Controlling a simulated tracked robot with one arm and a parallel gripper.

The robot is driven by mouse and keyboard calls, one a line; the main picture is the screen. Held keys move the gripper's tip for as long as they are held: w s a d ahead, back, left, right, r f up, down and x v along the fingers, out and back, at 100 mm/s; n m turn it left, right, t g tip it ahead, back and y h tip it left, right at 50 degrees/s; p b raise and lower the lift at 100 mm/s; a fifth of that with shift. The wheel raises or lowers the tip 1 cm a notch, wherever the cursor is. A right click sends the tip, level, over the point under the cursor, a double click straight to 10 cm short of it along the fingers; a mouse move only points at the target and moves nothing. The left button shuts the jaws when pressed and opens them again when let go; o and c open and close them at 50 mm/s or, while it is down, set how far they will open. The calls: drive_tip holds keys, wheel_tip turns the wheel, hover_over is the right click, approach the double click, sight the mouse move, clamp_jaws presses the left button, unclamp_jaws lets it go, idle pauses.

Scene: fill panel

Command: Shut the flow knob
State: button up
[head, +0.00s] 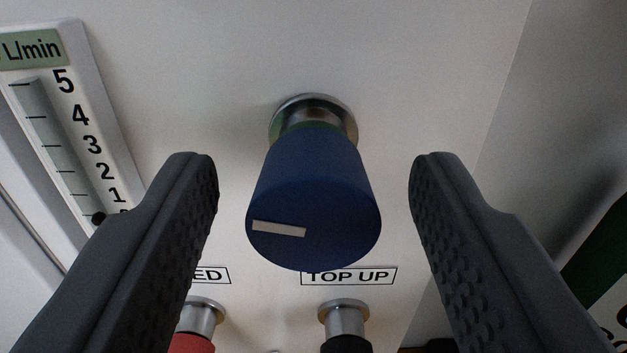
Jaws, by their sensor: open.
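The flow knob (312,190) is a dark blue cylinder on a metal collar (313,112), sticking out of the white panel in the middle of the view. A pale marker bar (279,229) shows on its face, left of centre and close to horizontal. My gripper (315,165) is open, with one dark grey textured finger on each side of the knob. There is a gap between each finger and the knob, and neither appears to touch it.
A flow gauge (85,120) marked L/min stands at the upper left; its small dark ball (98,218) sits near the bottom of the scale. Below the knob are a TOP UP label (349,276), a red knob (191,344) and a black knob (346,345). The panel above is clear.

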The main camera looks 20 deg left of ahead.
drive_tip(key=shift+w+f, duration=0.1)
drive_tip(key=shift+w, duration=0.1)
idle(0.3)
drive_tip(key=c, duration=1)
drive_tip(key=shift+d, duration=0.2)
drive_tip(key=shift+a, duration=0.2)
